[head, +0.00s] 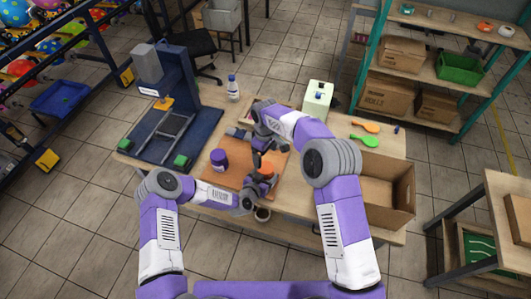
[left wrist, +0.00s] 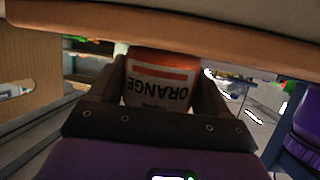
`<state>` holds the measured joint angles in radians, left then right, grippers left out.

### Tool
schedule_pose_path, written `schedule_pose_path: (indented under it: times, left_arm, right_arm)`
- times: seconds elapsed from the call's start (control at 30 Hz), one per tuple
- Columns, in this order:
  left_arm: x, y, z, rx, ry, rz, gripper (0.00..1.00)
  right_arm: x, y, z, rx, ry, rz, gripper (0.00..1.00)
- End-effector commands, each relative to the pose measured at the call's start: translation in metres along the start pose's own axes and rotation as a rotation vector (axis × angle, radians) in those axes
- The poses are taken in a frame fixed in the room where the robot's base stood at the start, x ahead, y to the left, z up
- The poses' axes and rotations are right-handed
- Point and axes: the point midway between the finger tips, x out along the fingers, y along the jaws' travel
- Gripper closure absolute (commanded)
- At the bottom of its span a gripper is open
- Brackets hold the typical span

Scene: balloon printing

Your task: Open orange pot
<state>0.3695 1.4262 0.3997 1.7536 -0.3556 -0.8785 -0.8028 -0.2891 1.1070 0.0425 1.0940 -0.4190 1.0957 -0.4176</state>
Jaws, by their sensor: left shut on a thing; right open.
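The orange pot (head: 266,169) shows in the head view as a small orange top near the right edge of the brown board. In the left wrist view, the pot (left wrist: 160,85) has a pale label reading ORANGE, upside down in the picture. My left gripper (head: 263,184) is shut on its side, with a finger on each side of it. My right gripper (head: 257,159) is open, pointing down just above and beside the pot's top. Whether it touches the lid cannot be told. The lid's seat is partly hidden by the grippers.
A purple pot (head: 219,160) stands on the brown board (head: 238,176), left of the grippers. A press (head: 165,105) stands at the table's left. A cardboard box (head: 390,185), orange spoon (head: 365,127) and green spoon (head: 363,141) are on the right. A bottle (head: 233,88) stands behind.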

Motion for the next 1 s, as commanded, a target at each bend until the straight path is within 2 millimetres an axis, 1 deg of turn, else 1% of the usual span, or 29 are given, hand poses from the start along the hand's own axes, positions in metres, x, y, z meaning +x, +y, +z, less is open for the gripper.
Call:
schedule_pose_path:
  times: [0.1, 0.7, 0.83, 1.0]
  left_arm:
    - [-0.0001, -0.0005, 0.0006, 0.0, -0.001, -0.001, 1.0]
    - [-0.0001, -0.0006, 0.0007, 0.0, -0.001, -0.001, 1.0]
    - [-0.0001, -0.0006, 0.0008, 0.0, -0.001, -0.001, 1.0]
    - [-0.0001, -0.0006, 0.0008, 0.0, -0.002, -0.001, 1.0]
  right_arm:
    - [0.0005, 0.0, 0.0004, 0.218, -0.001, -0.002, 0.1]
    - [-0.0006, 0.0004, -0.0001, 1.316, 0.003, -0.001, 0.1]
    - [-0.0009, 0.001, 0.0001, 1.492, 0.004, 0.0, 0.1]
    - [-0.001, 0.001, -0.0001, 1.626, 0.005, -0.002, 0.1]
